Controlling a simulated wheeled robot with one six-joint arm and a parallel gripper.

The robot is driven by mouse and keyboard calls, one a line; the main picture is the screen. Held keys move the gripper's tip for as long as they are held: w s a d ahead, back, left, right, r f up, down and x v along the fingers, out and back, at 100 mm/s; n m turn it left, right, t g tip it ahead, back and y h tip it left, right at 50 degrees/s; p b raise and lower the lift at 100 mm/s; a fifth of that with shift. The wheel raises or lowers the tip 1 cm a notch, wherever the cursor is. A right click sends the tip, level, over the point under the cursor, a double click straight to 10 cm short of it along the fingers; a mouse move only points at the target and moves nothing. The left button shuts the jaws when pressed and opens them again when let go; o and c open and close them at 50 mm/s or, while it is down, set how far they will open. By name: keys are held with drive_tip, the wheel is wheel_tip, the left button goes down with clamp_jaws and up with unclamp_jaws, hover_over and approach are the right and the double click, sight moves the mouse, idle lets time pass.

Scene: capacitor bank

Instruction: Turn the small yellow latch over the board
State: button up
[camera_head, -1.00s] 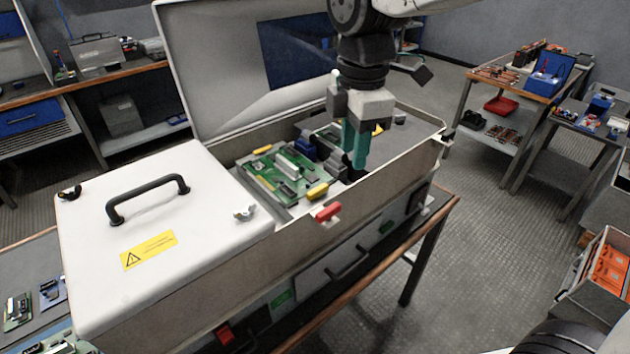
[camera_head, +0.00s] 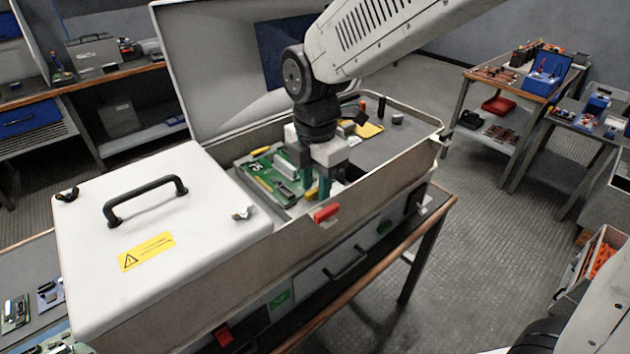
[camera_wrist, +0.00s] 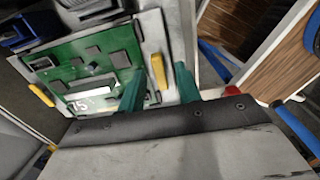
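The green board (camera_head: 262,178) lies inside the open grey case, and it fills the left of the wrist view (camera_wrist: 85,75). A small yellow latch (camera_wrist: 158,70) sits at the board's right edge in the wrist view. It is partly hidden by my gripper in the head view (camera_head: 311,192). My gripper (camera_head: 317,186) points down at the board's near right edge. Its two teal fingers are apart in the wrist view (camera_wrist: 160,78), one on each side of the latch. I cannot tell whether they touch it. Another yellow latch (camera_wrist: 40,95) sits at the board's opposite edge.
A red latch (camera_head: 326,212) is on the case's front wall, close to my gripper. The raised lid (camera_head: 215,75) stands behind. A white cover with a black handle (camera_head: 145,200) lies left. A grey shelf (camera_head: 385,140) with small items is right.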

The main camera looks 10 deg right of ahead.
clamp_jaws()
drive_tip(key=m, duration=0.3)
drive_tip(key=shift+m, duration=0.4)
drive_tip(key=m, duration=0.4)
drive_tip(key=shift+m, duration=0.3)
drive_tip(key=m, duration=0.4)
drive_tip(key=shift+m, duration=2.4)
